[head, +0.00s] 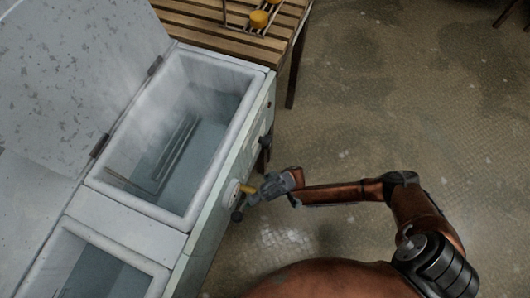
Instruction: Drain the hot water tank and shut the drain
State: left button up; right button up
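The hot water tank (101,190) is a pale basin with its lid (70,75) open to the left. Steam hangs over it, and bluish water with thin metal rods shows inside. My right gripper (258,190) is at the outer end of the yellow handle, touching or very close. Its fingers are small and dark, so I cannot tell whether they are closed on it. My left gripper is out of view.
A second basin (150,266) adjoins at the lower left. A dark knob (237,215) sits below the yellow handle. A slatted wooden bench (205,25) at the top carries a wire rack with yellow-orange pieces (259,18). The floor (400,90) to the right is clear.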

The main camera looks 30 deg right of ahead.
jog(key=s+v, duration=0.1)
jog(key=v, duration=0.7)
jog(key=shift+w, duration=0.5)
jog(key=shift+d+f, duration=0.1)
jog(key=shift+f, duration=0.05)
jog(key=shift+c, duration=0.3)
